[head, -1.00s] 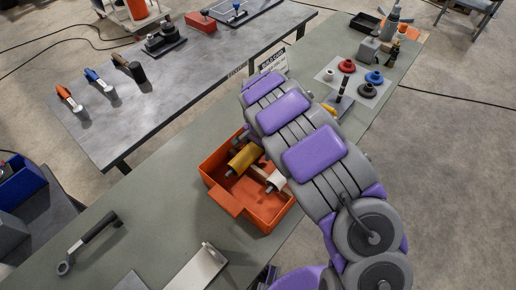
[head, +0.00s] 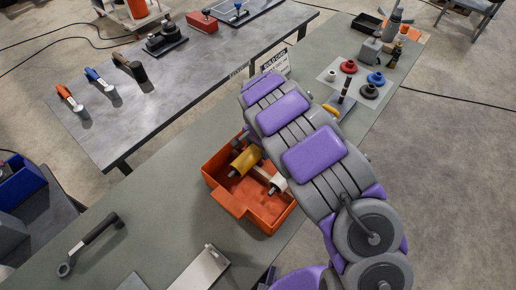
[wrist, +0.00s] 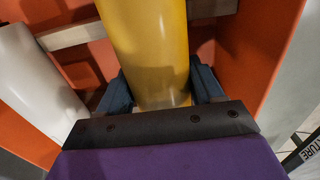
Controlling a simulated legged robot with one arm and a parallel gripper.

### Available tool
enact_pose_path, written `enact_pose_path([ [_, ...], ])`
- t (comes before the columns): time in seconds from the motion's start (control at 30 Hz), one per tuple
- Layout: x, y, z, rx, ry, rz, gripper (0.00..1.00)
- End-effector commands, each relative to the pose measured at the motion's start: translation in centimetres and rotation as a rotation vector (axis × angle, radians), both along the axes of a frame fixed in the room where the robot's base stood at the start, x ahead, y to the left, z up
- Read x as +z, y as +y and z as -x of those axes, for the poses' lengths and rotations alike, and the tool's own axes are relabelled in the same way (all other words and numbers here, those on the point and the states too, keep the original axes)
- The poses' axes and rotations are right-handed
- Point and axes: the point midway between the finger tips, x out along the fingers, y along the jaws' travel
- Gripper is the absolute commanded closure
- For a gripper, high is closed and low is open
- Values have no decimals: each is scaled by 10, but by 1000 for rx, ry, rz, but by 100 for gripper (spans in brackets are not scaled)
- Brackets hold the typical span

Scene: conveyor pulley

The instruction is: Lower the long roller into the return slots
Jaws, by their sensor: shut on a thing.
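A yellow roller (head: 246,161) with grey shaft ends lies in an orange bin (head: 222,198) in the head view. A white roller (head: 277,184) is to its right in the same bin, partly hidden by my arm. In the wrist view my gripper (wrist: 162,90) is shut on the yellow roller (wrist: 150,40), with one dark finger on each side of it. The white roller (wrist: 35,80) lies to the left of my fingers. My arm hides the gripper in the head view. I cannot tell which roller is the long one, and no return slots can be made out.
The bin stands on a long green bench (head: 160,200). A pale divider (wrist: 75,34) crosses the bin. A wrench (head: 90,243) and a metal plate (head: 203,268) lie on the bench. Coloured knobs stand on a pale sheet (head: 330,75) beyond my arm. A grey table (head: 180,80) is at left.

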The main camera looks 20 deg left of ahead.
Motion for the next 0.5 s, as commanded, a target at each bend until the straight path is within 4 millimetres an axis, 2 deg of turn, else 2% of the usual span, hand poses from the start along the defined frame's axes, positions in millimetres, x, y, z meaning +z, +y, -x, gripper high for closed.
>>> enact_pose_path([
  [0.5, 6, 3, -1, 0, -7, -6, 100],
])
